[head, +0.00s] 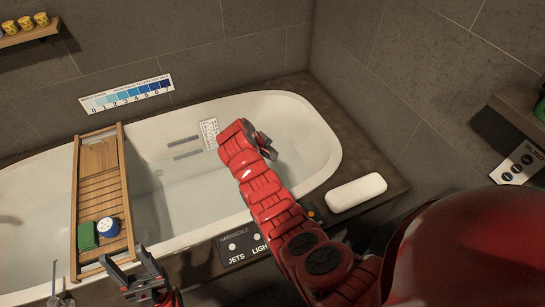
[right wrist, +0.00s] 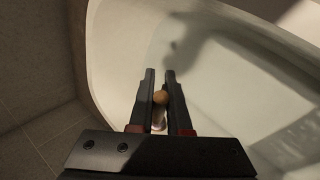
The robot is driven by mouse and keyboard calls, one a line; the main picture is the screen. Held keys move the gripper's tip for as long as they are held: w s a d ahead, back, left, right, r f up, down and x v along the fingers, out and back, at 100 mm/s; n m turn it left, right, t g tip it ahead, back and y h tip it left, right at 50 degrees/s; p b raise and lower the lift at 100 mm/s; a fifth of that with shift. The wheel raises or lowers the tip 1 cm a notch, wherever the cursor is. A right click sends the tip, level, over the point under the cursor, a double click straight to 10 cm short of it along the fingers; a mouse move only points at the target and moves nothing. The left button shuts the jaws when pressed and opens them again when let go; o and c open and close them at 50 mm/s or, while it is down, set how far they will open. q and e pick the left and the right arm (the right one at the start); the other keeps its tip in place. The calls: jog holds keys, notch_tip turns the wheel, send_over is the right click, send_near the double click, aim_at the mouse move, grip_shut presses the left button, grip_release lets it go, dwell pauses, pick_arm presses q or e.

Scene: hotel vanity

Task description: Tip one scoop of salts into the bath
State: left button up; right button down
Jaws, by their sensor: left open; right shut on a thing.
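The white bath (head: 290,112) holds clear, shallow water. My right arm reaches over its right part, with the right gripper (head: 266,146) above the bath. In the right wrist view this gripper (right wrist: 160,90) is shut on a small scoop (right wrist: 160,97), of which a round brown end and a pale part show between the fingers. The scoop's bowl and any salts in it cannot be made out. My left gripper (head: 140,282) is open and empty at the bottom, in front of the bath's near rim. No salts container can be made out for sure.
A wooden bath tray (head: 100,180) spans the bath at left, with a green block (head: 87,235) and a blue-and-white round tin (head: 108,227). A white pillow (head: 356,193) lies on the right ledge. A control panel (head: 245,247) is on the near side. A scale strip (head: 128,94) is on the wall.

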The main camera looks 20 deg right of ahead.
jog(key=shift+s+a+f+n+t+h+b, duration=0.1)
jog(key=shift+a+f+t+h+b, duration=0.35)
jog(key=shift+h+b, duration=2.35)
jog(key=shift+s+a+f+n+t+h+b, duration=0.15)
jog(key=shift+t+h+b, duration=0.7)
jog(key=shift+b, duration=3.7)
jog(key=shift+s+a+f+n+t+h+b, duration=0.1)
jog(key=shift+a+f+t+h+b, duration=0.25)
jog(key=shift+h+b, duration=2.5)
jog(key=shift+y+b, duration=0.8)
